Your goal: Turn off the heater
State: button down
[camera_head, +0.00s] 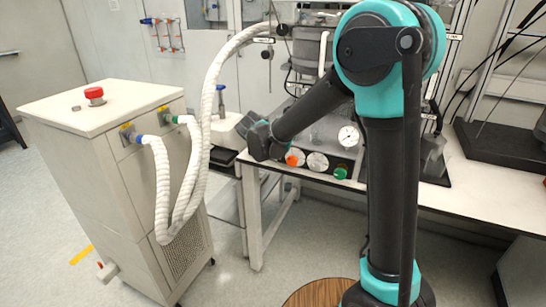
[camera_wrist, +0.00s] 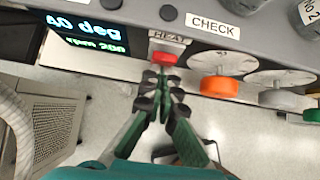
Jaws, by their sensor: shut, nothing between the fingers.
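The heater control is a small red button (camera_wrist: 165,58) under a label that reads HEAT, on the front panel in the wrist view. My gripper (camera_wrist: 162,72) is shut and empty, with its fingertips just below the red button. I cannot tell whether the tips touch it. Left of the button, a dark display (camera_wrist: 88,30) shows "40 deg" and "rpm 200". In the head view my arm's end covers the left part of the panel, so the button and fingertips are hidden there.
Right of the button are an orange knob (camera_wrist: 220,87) and a grey knob (camera_wrist: 285,99), with a CHECK label (camera_wrist: 213,25) above. A green knob (camera_head: 341,172) is farther right. A white cabinet (camera_head: 80,140) with a red button on top and white hoses stands left of the bench.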

jog(key=shift+r, duration=0.85)
jog(key=s+f+v, duration=0.1)
jog(key=v, duration=1.2)
jog(key=shift+s+a+f, duration=0.1)
jog(key=shift+s+a, duration=0.05)
